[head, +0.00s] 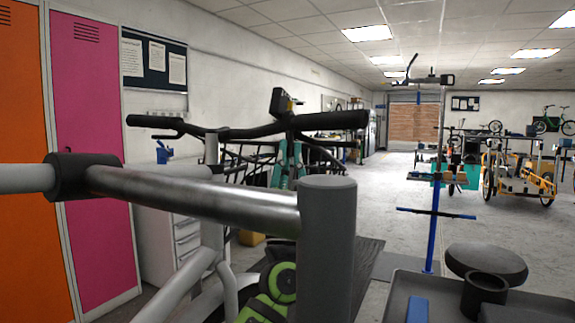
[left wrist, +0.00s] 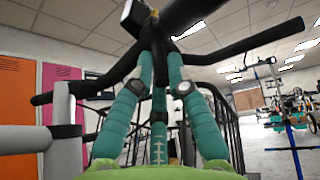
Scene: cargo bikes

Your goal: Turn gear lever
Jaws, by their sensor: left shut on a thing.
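The black handlebar (head: 240,132) of a bike spans the middle of the head view. It also crosses the top of the left wrist view (left wrist: 92,88). A small black box-like part, seemingly the gear lever (head: 281,101), stands up from the bar near its right grip (head: 340,120). My left gripper (head: 287,124) comes up from below with teal fingers. In the left wrist view its fingertips (left wrist: 156,32) meet at the dark parts on the bar. It is shut there, seemingly on the gear lever; the exact contact is hidden. My right gripper is not in view.
An orange locker (head: 22,150) and a pink locker (head: 92,150) stand at the left. A blue stand (head: 432,235) is at the right. Other cargo bikes (head: 515,175) are farther back.

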